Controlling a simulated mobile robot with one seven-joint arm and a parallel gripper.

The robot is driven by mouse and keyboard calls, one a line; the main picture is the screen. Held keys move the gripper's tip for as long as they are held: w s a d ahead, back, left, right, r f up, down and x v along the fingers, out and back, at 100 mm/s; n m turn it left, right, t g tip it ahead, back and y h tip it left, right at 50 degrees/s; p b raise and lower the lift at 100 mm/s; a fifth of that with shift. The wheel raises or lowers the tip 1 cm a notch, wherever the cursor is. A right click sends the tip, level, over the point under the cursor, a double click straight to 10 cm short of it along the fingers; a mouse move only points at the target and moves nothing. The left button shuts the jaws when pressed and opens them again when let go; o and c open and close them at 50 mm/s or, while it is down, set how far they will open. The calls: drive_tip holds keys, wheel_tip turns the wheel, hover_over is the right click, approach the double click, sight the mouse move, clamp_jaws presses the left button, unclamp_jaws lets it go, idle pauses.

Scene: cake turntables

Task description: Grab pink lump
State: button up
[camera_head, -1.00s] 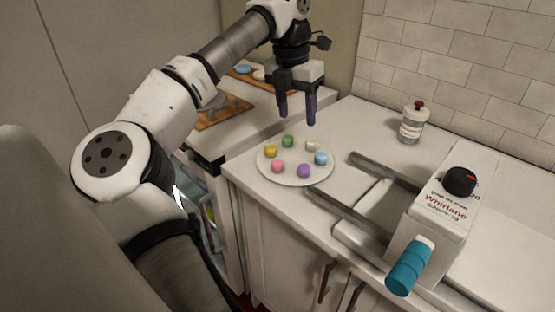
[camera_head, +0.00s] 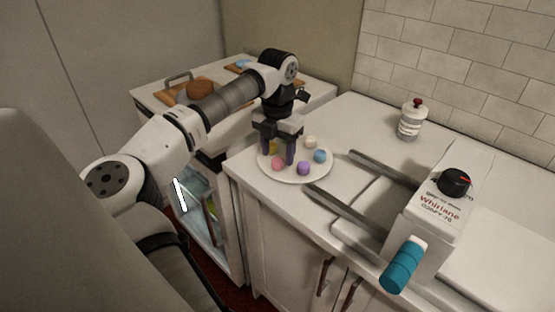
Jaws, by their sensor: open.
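The pink lump (camera_head: 278,163) sits near the front left of a round white plate (camera_head: 297,179) on the counter. On the same plate are a purple lump (camera_head: 303,168), a blue lump (camera_head: 320,156), a cream lump (camera_head: 310,142) and a yellow lump (camera_head: 273,147), which is partly hidden. One finger shows just behind and right of the pink lump. I cannot tell whether it touches it. The green lump is hidden behind my gripper.
A white Whirlane machine (camera_head: 432,215) with two grey rails and a teal handle (camera_head: 403,266) stands right of the plate. A jar with a red knob (camera_head: 410,120) is at the back. A wooden board (camera_head: 176,95) with a brown cake (camera_head: 200,88) lies on the far left counter.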

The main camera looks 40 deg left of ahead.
drive_tip(key=shift+f, duration=0.8)
drive_tip(key=shift+c, duration=0.4)
drive_tip(key=c, duration=1)
drive_tip(key=shift+o, duration=0.2)
drive_tip(key=shift+r, duration=0.1)
